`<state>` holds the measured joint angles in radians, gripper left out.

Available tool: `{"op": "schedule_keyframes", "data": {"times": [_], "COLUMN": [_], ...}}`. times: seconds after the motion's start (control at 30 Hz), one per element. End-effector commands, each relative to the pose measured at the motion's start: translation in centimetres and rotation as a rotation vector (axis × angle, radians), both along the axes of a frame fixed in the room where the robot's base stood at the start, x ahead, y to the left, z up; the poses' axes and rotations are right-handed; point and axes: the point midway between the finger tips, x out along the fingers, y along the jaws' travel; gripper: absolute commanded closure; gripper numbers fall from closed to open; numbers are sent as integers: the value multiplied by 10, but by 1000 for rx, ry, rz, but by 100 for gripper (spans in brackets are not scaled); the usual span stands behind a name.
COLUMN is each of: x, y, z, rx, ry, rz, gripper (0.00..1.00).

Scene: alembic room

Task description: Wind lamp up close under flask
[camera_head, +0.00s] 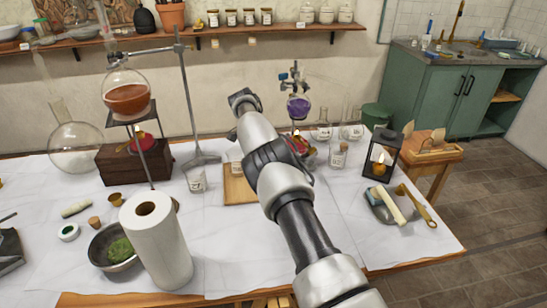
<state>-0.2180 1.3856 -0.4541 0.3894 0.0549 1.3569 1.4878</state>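A round flask of orange-brown liquid (127,96) is held in a stand at the left, over a small dark platform. A red lamp (143,142) sits below it by a dark wooden box (130,165); a gap shows between lamp and flask. A small brass piece (170,143) is at the box's right side. A second flask, with purple liquid (298,106), hangs in a clamp at the back, with a red piece (300,144) below it, partly behind my arm. My gripper (243,97) is raised over the table's back, between the two flasks; its fingers are too unclear to read.
A metal stand (188,100) rises between the box and my arm. A paper roll (155,240) and a bowl of green matter (112,248) stand at the front left. A lantern (380,158) stands at the right. The table's front middle is fairly clear.

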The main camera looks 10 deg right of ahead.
Motion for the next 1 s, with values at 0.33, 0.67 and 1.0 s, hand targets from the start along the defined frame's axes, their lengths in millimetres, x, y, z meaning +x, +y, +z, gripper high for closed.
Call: {"op": "schedule_keyframes", "data": {"times": [0.33,0.67,1.0], "x": [0,0,0], "y": [0,0,4], "z": [0,0,10], "rx": [2,1,1], "ry": [0,0,-2], "rz": [-8,-8,-6], "gripper": [90,49,49]}}
